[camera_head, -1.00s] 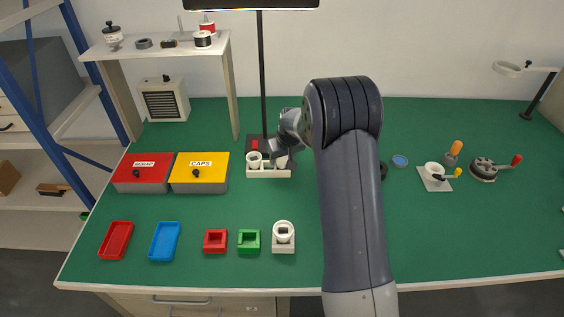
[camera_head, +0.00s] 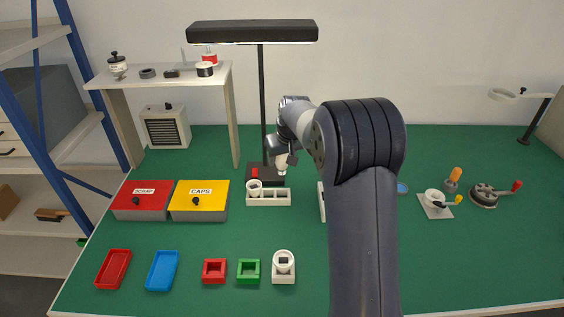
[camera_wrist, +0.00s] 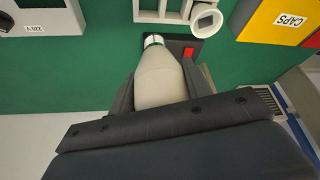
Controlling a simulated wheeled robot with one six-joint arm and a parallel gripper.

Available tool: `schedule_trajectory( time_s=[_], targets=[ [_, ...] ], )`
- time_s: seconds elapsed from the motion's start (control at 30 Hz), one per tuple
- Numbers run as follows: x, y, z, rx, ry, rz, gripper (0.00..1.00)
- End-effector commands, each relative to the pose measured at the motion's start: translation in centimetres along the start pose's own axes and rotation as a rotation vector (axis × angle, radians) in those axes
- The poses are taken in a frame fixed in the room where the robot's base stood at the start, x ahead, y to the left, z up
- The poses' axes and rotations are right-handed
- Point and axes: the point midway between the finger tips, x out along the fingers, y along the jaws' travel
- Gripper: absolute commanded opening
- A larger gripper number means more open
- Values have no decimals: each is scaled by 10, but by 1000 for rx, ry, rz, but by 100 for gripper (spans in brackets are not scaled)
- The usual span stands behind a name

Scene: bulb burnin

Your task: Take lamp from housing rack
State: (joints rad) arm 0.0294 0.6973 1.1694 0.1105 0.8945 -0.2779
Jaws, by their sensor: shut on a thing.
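My gripper (camera_wrist: 158,72) is shut on a pale, bulb-shaped lamp (camera_wrist: 160,82), which fills the space between the fingers in the wrist view. Its narrow end with a white collar points away from me. In the head view the lamp (camera_head: 282,163) shows only partly below my gripper (camera_head: 283,157), above and clear of the white housing rack (camera_head: 272,199). The rack has one white ring-shaped housing (camera_head: 254,188) in its left slot; the other slots look empty. In the wrist view the rack (camera_wrist: 147,17) and housing (camera_wrist: 206,20) are at the top.
A black lamp stand (camera_head: 263,115) with a red button rises just behind the rack. The yellow CAPS box (camera_head: 213,200) and red SCRAP box (camera_head: 128,200) stand to the left. Red and green holders (camera_head: 248,280) and a white holder (camera_head: 284,277) sit in front. My arm hides the table's middle right.

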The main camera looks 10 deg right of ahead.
Motion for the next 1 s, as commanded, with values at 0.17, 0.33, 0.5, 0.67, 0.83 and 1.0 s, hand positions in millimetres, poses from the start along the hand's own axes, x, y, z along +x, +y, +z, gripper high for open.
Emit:
schedule_trajectory(
  time_s=[0.17, 0.33, 0.5, 0.67, 0.83, 1.0],
  targets=[
    [-13, 0, -6, 0, 1, 0, 25],
    [-22, 0, -9, 0, 1, 1, 25],
    [-29, 0, -12, 0, 1, 0, 25],
    [-29, 0, -12, 0, 0, 0, 25],
    [-29, 0, -12, 0, 1, 0, 25],
    [-29, 0, -12, 0, 1, 0, 25]
  ],
)
